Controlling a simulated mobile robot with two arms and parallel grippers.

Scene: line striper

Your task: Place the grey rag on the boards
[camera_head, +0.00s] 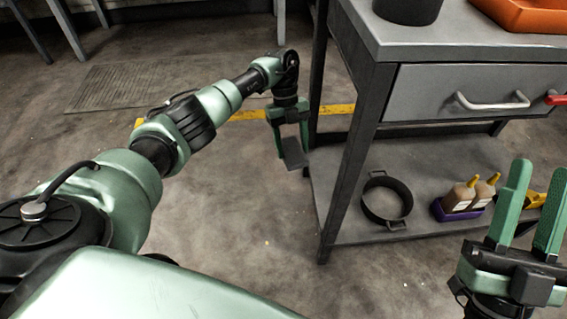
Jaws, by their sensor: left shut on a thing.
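My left gripper (291,145) hangs fingers down just left of the workbench's near-left leg, above the floor. It is shut on a flat dark-grey piece that looks like the grey rag (293,154); its fingers hide part of it. My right gripper (541,172) is at the lower right, fingers pointing up, spread apart with nothing between them. I cannot make out any boards for certain in this view.
The grey workbench (460,45) has a drawer with a pale handle (492,101). On top are a black pot (407,10) and an orange tray (525,14).

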